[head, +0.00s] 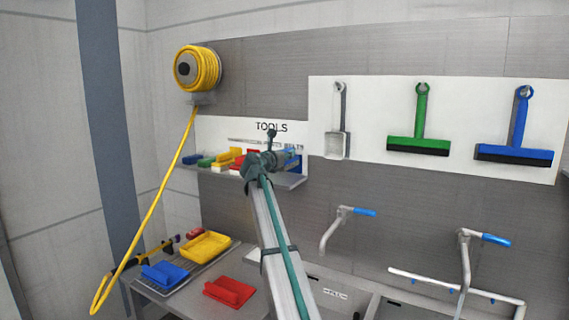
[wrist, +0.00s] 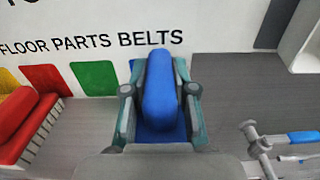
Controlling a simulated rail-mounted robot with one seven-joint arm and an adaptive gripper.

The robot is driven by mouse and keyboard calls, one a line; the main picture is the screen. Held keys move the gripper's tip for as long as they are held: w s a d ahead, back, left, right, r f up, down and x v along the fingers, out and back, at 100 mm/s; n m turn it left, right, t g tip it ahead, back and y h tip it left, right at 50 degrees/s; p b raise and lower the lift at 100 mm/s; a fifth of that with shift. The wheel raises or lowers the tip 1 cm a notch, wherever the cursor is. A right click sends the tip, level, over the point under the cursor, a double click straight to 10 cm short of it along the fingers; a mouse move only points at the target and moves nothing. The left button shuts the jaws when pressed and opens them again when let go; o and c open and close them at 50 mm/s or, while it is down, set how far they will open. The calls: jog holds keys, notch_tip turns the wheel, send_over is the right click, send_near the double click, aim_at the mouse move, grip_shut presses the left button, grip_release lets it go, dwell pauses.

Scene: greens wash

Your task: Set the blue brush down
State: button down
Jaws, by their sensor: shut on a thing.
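The blue brush (wrist: 160,92) is between the two fingers of my gripper (wrist: 160,98) in the wrist view, its long rounded handle held and its blue base showing below. In the head view my gripper (head: 277,161) is at the right end of the tool shelf (head: 289,182), with blue of the brush (head: 292,160) beside it. The gripper is shut on the brush. I cannot tell whether the brush's underside touches the shelf, as the fingers and wrist hide it.
A red brush (wrist: 22,120) stands left of my gripper, with a gap between. More coloured brushes (head: 222,158) fill the shelf's left part. Below are a blue brush (head: 165,274), a red brush (head: 229,291) and a yellow tray (head: 205,247). A tap (head: 340,225) stands to the right.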

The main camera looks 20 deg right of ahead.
jog(key=shift+w+f, duration=0.5)
jog(key=shift+f, duration=0.1)
jog(key=shift+w+f+p, duration=0.15)
jog(key=shift+f+p, duration=0.1)
jog(key=shift+f, duration=0.65)
jog(key=shift+w+f+p, duration=0.1)
jog(key=shift+f+p, duration=0.15)
jog(key=shift+f, duration=0.65)
jog(key=shift+f, duration=0.15)
jog(key=c, duration=0.9)
grip_release()
jog(key=shift+a, duration=0.1)
jog(key=shift+c, duration=0.2)
jog(key=b+v, duration=0.3)
jog(key=v, duration=0.9)
